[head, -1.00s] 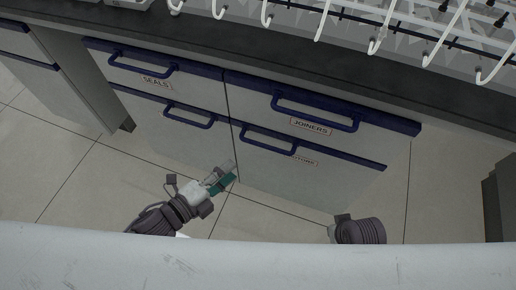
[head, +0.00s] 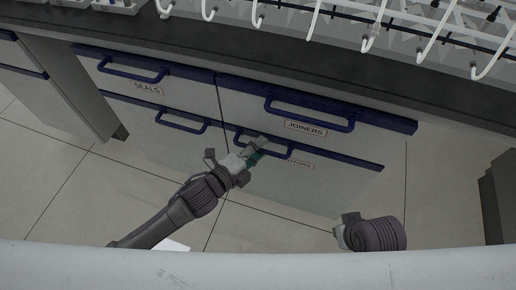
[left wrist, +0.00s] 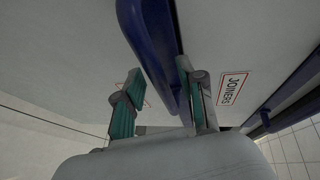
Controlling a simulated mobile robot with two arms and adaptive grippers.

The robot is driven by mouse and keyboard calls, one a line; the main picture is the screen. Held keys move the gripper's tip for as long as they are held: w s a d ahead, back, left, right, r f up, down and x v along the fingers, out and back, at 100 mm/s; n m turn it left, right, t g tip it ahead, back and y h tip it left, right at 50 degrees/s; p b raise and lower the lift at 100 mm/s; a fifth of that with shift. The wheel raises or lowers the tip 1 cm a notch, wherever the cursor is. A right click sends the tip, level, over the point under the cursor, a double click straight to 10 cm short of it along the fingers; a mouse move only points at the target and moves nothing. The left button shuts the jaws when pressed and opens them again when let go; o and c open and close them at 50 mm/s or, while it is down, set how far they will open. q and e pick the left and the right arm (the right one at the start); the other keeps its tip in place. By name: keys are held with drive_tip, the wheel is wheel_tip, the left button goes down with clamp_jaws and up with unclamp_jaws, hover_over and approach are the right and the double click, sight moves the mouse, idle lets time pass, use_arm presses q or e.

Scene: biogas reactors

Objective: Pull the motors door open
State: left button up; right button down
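The motors door (head: 310,185) is the pale lower-right front under the counter. It looks shut, with a blue top edge and blue bar handle (head: 238,143). In the left wrist view, a blue handle bar (left wrist: 152,40) runs between the two green-padded fingers (left wrist: 163,95). The fingers are apart, with the right one close to the bar. My right gripper (head: 343,228) is low at the right; its fingers cannot be made out.
The joiners drawer (head: 345,125) with its protruding blue handle (head: 310,115) is just above. The seals drawer (head: 130,75) is to the left. A dark counter (head: 300,70) with white wire racks overhangs the top. Tiled floor in front is clear.

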use_arm(q)
clamp_jaws()
drive_tip(key=shift+s, duration=0.1)
idle(0.4)
